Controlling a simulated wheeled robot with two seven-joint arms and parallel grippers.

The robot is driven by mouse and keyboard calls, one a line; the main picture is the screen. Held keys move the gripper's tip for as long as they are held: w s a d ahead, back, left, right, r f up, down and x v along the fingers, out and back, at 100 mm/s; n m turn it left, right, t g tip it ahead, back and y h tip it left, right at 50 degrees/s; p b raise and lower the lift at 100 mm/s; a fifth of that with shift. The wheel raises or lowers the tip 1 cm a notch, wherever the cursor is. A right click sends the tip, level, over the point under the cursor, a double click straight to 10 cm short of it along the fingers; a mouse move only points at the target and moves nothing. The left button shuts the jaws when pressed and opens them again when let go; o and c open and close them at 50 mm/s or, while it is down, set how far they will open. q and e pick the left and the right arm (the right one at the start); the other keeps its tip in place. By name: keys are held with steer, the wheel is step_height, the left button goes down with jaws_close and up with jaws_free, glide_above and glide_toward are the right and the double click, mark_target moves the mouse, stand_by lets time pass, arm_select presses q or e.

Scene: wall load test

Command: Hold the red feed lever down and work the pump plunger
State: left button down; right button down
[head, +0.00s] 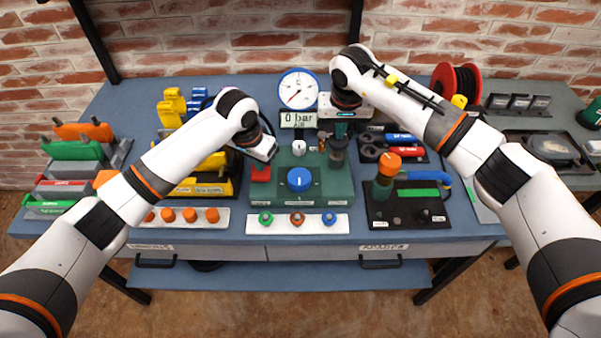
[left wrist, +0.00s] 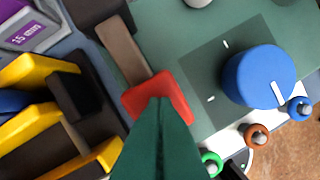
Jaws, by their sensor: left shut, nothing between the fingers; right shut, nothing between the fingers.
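The red feed lever (head: 261,173) sits at the left edge of the green pump unit (head: 335,190). My left gripper (head: 266,158) is shut and empty, right at the lever. In the left wrist view its green fingertips (left wrist: 160,102) overlap the red lever end (left wrist: 178,92); they seem to touch it. A dark upright cylinder (head: 338,157), probably the pump plunger, stands at the right of the unit. My right gripper (head: 340,134) is shut and empty, pointing down just over this cylinder; contact cannot be told. The gauge display (head: 299,119) reads 0 bar.
A blue knob (head: 299,179) is on the unit's front, with a white strip of coloured rings (head: 297,223) before it. Yellow tools (head: 208,170) stand close left. An orange-topped green valve (head: 388,165) stands right on a black plate.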

arm_select(q)
steer(key=shift+f, duration=0.1)
arm_select(e)
steer(key=shift+f, duration=1.85)
steer(key=shift+r, duration=2.4)
steer(key=shift+f, duration=0.15)
steer(key=shift+f, duration=2.2)
steer(key=shift+r, duration=2.35)
steer(key=shift+r, duration=3)
